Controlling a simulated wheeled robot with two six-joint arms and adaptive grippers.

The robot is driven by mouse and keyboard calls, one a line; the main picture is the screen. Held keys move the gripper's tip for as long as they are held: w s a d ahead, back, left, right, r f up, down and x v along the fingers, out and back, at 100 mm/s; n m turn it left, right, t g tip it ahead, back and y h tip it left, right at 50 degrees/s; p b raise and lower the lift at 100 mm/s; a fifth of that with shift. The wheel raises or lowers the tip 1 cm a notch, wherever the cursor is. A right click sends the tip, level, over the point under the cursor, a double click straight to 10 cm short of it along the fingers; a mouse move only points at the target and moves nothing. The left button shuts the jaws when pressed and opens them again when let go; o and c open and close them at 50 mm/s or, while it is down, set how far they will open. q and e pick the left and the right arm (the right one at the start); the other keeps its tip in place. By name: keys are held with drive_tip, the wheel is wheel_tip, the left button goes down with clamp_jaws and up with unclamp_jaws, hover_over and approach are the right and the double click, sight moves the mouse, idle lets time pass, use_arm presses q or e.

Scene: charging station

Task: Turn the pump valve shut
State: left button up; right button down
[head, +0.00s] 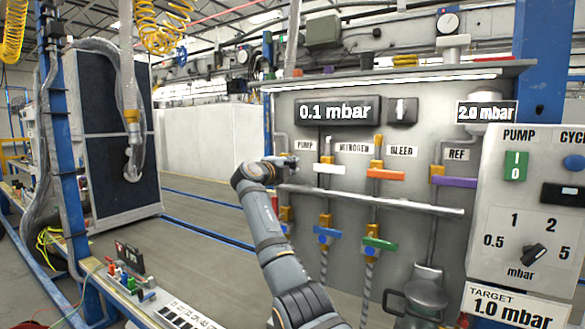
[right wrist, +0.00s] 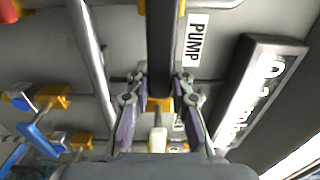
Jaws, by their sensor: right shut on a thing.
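My right gripper (head: 284,163) is at the left end of the grey panel, beside the PUMP label (head: 305,146). In the right wrist view its two fingers (right wrist: 158,92) stand on either side of a dark bar, the pump valve handle (right wrist: 160,50), and are shut on it. The handle runs parallel to the panel's long rail, crosswise in the head view. In the head view my gripper hides the handle and most of its valve. The PUMP label also shows in the right wrist view (right wrist: 194,40). My left gripper is not in view.
The nitrogen valve with a white handle (head: 329,168) is close to the right of my gripper. Bleed (head: 386,174) and ref (head: 455,182) valves follow. A rail (head: 400,204) and blue-handled valve (head: 326,232) lie below. The display (head: 337,111) reads 0.1 mbar.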

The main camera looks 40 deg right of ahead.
drive_tip(key=shift+f, duration=0.2)
idle(0.3)
drive_tip(key=c, duration=1.2)
unclamp_jaws()
drive_tip(key=shift+o, duration=0.2)
drive_tip(key=shift+r, duration=0.1)
drive_tip(key=v, duration=1.2)
